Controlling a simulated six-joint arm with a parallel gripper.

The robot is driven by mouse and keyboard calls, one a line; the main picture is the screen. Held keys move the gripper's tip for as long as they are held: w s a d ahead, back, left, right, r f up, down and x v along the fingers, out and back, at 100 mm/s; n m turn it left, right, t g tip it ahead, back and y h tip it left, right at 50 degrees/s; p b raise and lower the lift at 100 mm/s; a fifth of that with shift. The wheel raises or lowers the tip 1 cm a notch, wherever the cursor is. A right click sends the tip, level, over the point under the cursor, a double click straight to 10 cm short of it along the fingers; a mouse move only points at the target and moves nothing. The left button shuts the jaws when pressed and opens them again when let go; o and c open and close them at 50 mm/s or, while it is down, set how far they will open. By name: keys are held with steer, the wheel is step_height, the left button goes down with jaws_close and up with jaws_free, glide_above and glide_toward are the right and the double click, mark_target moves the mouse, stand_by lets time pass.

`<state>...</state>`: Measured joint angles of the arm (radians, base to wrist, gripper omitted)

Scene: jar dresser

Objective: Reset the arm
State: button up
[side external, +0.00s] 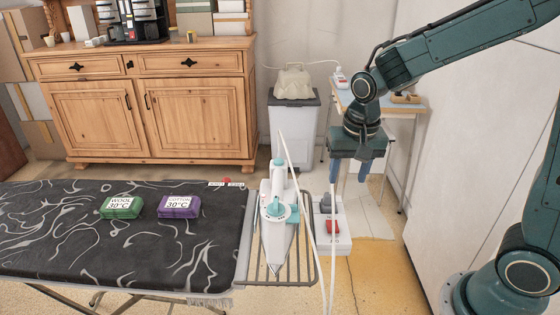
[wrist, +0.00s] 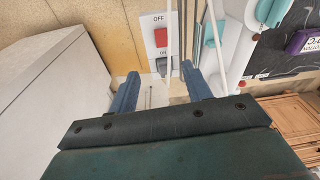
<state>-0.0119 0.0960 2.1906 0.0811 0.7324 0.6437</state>
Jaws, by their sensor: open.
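My gripper (side external: 351,172) hangs with its blue fingers pointing down, above and behind a white switch box (side external: 340,243) beside the ironing board's right end. The fingers are apart with nothing seen between them; they also show in the wrist view (wrist: 160,75). The box has a red switch (wrist: 161,38) with OFF and ON labels. A white and teal iron (side external: 276,225) sits on the wire rest (side external: 297,270) at the board's right end, apart from my gripper.
The dark patterned ironing board (side external: 60,240) bears a green WOOL block (side external: 121,207) and a purple COTTON block (side external: 179,207). White cords (side external: 333,270) hang near the iron and box. A wooden dresser (side external: 145,105), a bin (side external: 293,130) and a small table (side external: 418,107) stand behind.

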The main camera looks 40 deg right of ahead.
steer(key=s+r+n+t, duration=0.2)
steer(key=s+r+n, duration=0.2)
steer(key=s, duration=0.4)
steer(key=s+a+r+n+t, duration=0.1)
steer(key=s+r+n+t, duration=0.1)
steer(key=s+r+n, duration=0.2)
steer(key=s+r, duration=0.2)
steer(key=s, duration=0.2)
steer(key=shift+s+a+r+y, duration=0.2)
steer(key=shift+s+y, duration=0.1)
steer(key=shift+y, duration=0.1)
